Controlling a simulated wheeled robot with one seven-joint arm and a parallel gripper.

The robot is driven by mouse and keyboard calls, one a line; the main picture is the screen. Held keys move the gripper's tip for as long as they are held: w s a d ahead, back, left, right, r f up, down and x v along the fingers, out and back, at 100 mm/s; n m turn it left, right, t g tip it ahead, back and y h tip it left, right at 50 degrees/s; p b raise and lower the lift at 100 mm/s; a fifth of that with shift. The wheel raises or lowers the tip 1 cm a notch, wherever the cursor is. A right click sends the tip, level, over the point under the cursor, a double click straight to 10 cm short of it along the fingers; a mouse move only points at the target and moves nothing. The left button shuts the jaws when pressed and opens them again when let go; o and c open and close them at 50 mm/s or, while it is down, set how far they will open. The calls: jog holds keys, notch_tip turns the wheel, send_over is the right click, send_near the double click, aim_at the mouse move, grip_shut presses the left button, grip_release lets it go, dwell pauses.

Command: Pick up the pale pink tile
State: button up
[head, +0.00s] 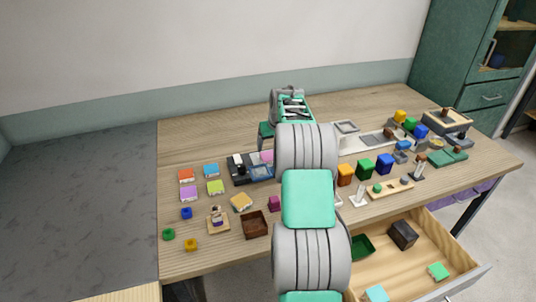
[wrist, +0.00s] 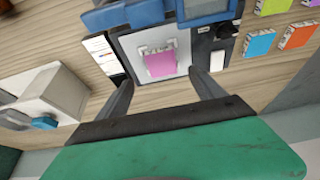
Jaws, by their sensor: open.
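The pink tile (wrist: 160,64) lies on a pale grey plate (wrist: 186,52) of a dark and blue device, over a small whitish piece whose ends show around it. In the head view a part of the pink tile (head: 266,156) shows just left of my arm. My gripper (wrist: 161,76) is open and points down over the device, one finger on each side of the tile in the picture, with nothing between them. I cannot tell the height left between the fingertips and the tile. In the head view my arm hides the fingers.
Orange (wrist: 297,36) and blue (wrist: 260,43) tiles lie right of the device in the wrist view. A grey-white block (wrist: 45,95) stands to the left. In the head view an open drawer (head: 405,262) juts from the table's front, and coloured blocks stand right of my arm.

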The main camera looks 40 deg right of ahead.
aim_at(268, 155)
jog(key=p+x, duration=0.2)
jog(key=x, duration=0.5)
jog(key=shift+w+f+p, duration=0.3)
jog(key=shift+w+p, duration=0.05)
grip_shut()
dwell(0.4)
jog(key=shift+r, duration=0.15)
